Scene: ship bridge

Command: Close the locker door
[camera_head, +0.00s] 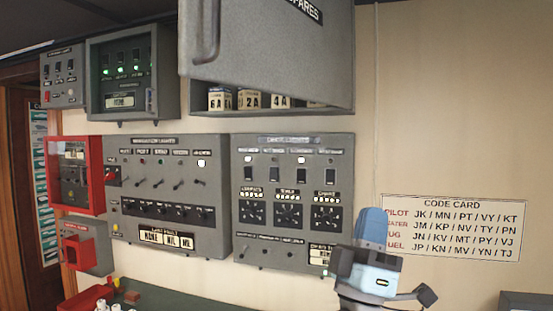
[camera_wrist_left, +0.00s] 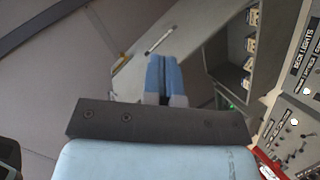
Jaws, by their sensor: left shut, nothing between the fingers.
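The grey locker door (camera_head: 275,50), lettered "SPARES", hangs open at the top of the head view, with a bar handle (camera_head: 207,32) at its left. It hides most of the locker (camera_head: 308,105); only the lower part shows, with several labelled containers (camera_head: 248,100) inside. In the left wrist view the open locker interior (camera_wrist_left: 237,72) is at the right. My left gripper (camera_head: 375,222) is below and right of the door, its blue fingers together and pointing up, apart from the door. The fingers also show in the left wrist view (camera_wrist_left: 162,75). My right gripper is out of view.
Grey control panels (camera_head: 170,190) (camera_head: 290,200) with switches and knobs fill the wall below the locker. Red boxes (camera_head: 75,175) are at the left. A code card (camera_head: 450,228) is on the wall at the right. The wall right of the door is otherwise bare.

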